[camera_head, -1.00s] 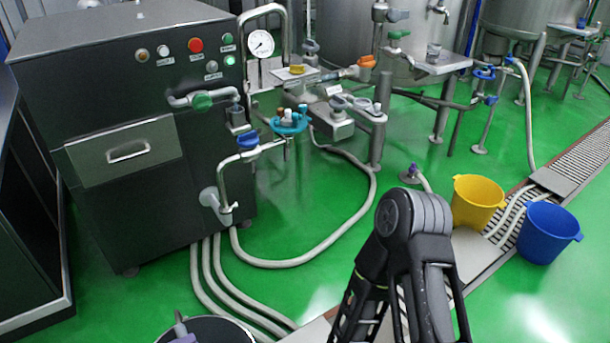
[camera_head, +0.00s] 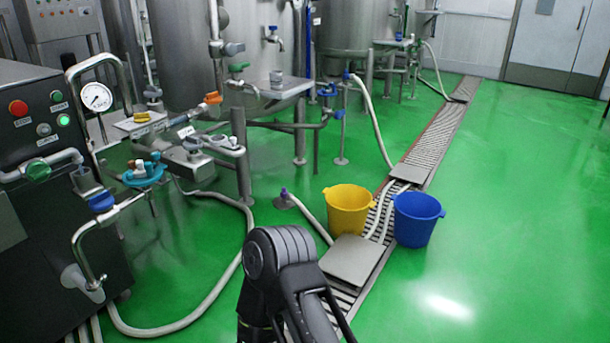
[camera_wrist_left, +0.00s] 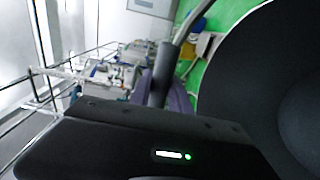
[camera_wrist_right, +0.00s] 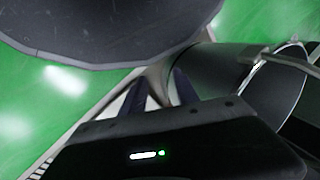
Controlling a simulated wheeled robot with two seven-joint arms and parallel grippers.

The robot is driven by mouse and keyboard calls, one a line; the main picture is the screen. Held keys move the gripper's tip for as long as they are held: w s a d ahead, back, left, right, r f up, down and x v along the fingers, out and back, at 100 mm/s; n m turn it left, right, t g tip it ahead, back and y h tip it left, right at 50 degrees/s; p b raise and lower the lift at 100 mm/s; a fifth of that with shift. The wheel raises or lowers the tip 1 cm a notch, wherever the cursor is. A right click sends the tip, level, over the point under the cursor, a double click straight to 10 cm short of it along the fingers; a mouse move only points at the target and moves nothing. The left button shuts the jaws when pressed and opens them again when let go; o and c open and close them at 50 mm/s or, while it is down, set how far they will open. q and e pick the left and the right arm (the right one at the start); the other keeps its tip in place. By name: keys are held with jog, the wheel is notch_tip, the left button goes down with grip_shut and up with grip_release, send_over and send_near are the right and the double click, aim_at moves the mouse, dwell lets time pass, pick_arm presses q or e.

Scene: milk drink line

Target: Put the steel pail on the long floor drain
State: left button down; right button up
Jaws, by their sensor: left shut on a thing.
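The steel pail (camera_wrist_right: 235,85) shows in the right wrist view as a dark grey cylinder with a bright rim and a bar across its mouth. The left wrist view shows a grey bar (camera_wrist_left: 181,35), seemingly the pail's handle, between the fingers of my left gripper (camera_wrist_left: 165,92), which is shut on it. My right gripper (camera_wrist_right: 160,92) has its fingers apart, with nothing clearly between them. The long floor drain (camera_head: 430,140) runs from the bottom middle to the far upper right in the head view. Neither gripper nor the pail shows in the head view.
A yellow bucket (camera_head: 348,208) and a blue bucket (camera_head: 416,220) stand at the drain. Flat plates (camera_head: 355,260) cover parts of it, and hoses (camera_head: 315,218) lead to it. A dark machine (camera_head: 40,215) and steel tanks (camera_head: 190,60) stand left. Green floor on the right is clear.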

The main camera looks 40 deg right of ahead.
pick_arm(q)
jog(key=b, duration=1.1)
jog(key=shift+t, duration=0.3)
jog(key=shift+r+b, duration=0.1)
jog(key=shift+b, duration=0.4)
jog(key=shift+s+r, duration=0.1)
pick_arm(e)
notch_tip(320, 180, down, 13)
jog(key=w+d, duration=0.1)
jog(key=w, duration=0.1)
jog(key=shift+d+t, duration=0.3)
jog(key=shift+w, duration=0.1)
